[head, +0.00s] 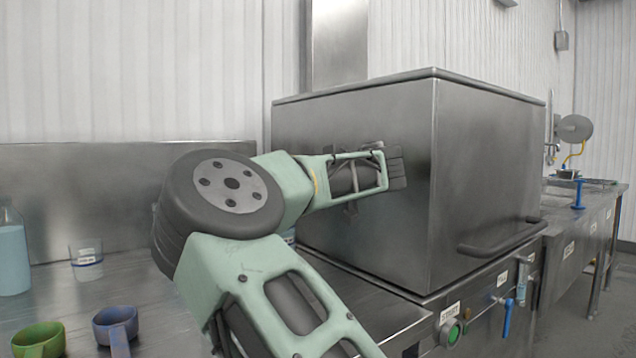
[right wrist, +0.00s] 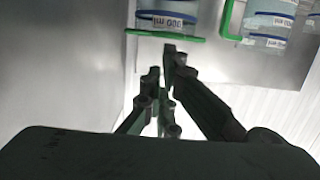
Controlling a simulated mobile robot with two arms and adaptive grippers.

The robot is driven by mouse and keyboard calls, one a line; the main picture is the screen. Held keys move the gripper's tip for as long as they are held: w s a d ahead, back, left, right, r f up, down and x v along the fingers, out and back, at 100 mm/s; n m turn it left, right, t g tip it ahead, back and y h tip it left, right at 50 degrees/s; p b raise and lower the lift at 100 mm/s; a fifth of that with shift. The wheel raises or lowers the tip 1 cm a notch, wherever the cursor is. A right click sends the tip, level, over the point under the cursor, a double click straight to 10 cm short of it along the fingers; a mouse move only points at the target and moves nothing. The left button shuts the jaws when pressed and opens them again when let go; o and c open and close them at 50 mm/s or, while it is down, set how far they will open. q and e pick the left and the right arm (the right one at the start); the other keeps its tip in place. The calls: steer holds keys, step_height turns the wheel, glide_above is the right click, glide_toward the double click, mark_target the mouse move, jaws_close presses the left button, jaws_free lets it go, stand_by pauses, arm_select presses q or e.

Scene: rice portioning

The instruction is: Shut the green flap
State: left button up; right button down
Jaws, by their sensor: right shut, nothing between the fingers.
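No green flap can be made out in the head view. In the right wrist view, which looks upside down, a thin green bar (right wrist: 165,36) lies across the end of a labelled clear container (right wrist: 167,17). A bent green piece (right wrist: 228,20) is beside a second labelled container (right wrist: 270,22). I cannot tell which green part is the flap. My right gripper (head: 397,166) is in front of the steel box's (head: 480,170) left face; contact is unclear. It is shut and empty; its dark fingers (right wrist: 168,66) point toward the green bar, apparently apart from it. My left gripper is not in view.
A blue bottle (head: 11,250), a beaker (head: 86,262), a green cup (head: 38,340) and a purple cup (head: 116,325) stand on the steel counter at left. The box has a dark bar handle (head: 500,240). A green button (head: 450,333) and blue valve (head: 507,316) sit below.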

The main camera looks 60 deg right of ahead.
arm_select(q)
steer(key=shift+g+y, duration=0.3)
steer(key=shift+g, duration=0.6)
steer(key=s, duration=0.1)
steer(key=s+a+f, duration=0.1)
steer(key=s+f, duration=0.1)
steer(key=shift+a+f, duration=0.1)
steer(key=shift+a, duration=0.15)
arm_select(e)
steer(key=s+a+f, duration=0.1)
steer(key=s+a, duration=0.2)
steer(key=s, duration=0.6)
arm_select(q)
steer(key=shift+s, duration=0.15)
arm_select(e)
steer(key=shift+f, duration=0.15)
